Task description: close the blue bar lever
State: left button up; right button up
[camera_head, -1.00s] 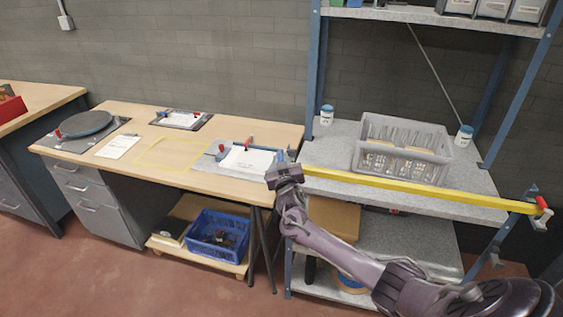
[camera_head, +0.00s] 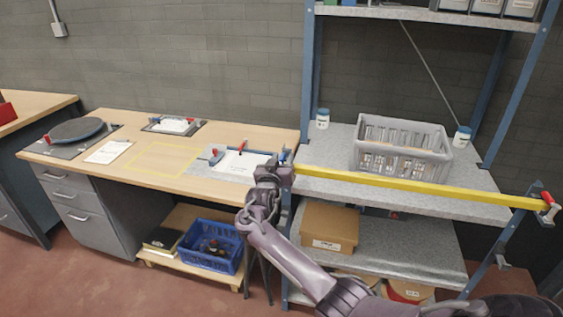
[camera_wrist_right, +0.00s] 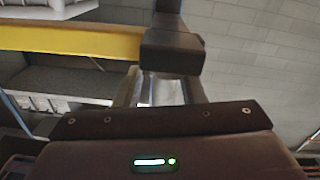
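A yellow bar (camera_head: 400,183) runs along the front of the grey shelf. A small blue lever (camera_head: 283,155) shows at its left end; its exact angle is too small to tell. My right gripper (camera_head: 276,172) is at that left end, just below the blue lever and partly hiding the bar's mount. Contact cannot be told. In the right wrist view the yellow bar (camera_wrist_right: 70,40) enters from the left and ends behind a dark block (camera_wrist_right: 172,52); the blue lever does not show clearly. Whether the right gripper is open or shut is unclear. My left gripper is out of view.
A red lever (camera_head: 547,197) is at the bar's right end. A grey crate (camera_head: 400,148) stands on the shelf. The wooden workbench (camera_head: 100,165) at left carries a clamped plate (camera_head: 237,165) close to the gripper. A cardboard box (camera_head: 330,228) sits on the lower shelf.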

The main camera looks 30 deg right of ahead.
jog(key=shift+s+a+f, duration=0.1)
jog(key=shift+s+a, duration=0.15)
jog(key=shift+a, duration=0.15)
jog(key=b+v, duration=0.1)
jog(key=v, duration=0.6)
dwell(0.4)
